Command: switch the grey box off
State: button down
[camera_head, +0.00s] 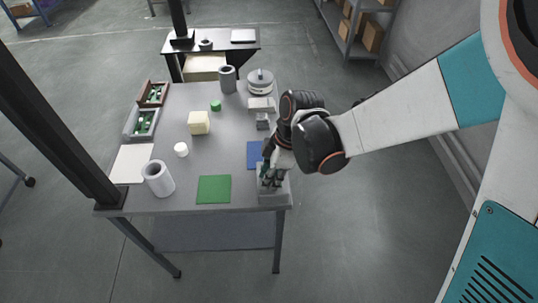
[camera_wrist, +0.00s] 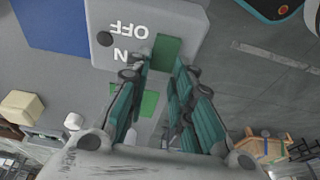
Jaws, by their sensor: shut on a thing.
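The grey box (camera_head: 273,198) sits at the near right corner of the table, partly hidden under my gripper (camera_head: 268,178). In the wrist view the box (camera_wrist: 112,14) shows its top face, with "OFF" and part of "ON" appearing upside down beside a green switch part (camera_wrist: 167,50). My gripper's teal-padded fingers (camera_wrist: 160,75) reach down over the box at that switch and are shut on it. The fingers hide part of the switch, so its exact position is unclear.
A blue mat (camera_head: 254,153) and a green mat (camera_head: 214,189) lie beside the box. A white cylinder (camera_head: 158,178), a cream block (camera_head: 199,122) and small bins (camera_head: 141,122) stand further left. A dark post (camera_head: 60,110) rises at the table's left.

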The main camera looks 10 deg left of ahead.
jog(key=shift+d+y, duration=0.1)
jog(key=shift+y, duration=0.3)
jog(key=c, duration=1.4)
grip_release()
jog(key=shift+d+r, duration=0.2)
jog(key=shift+r, duration=0.45)
jog(key=v, duration=0.4)
jog(key=shift+d+f, duration=0.1)
jog(key=shift+d, duration=0.25)
jog(key=w+d, duration=0.3)
jog(key=d, duration=0.8)
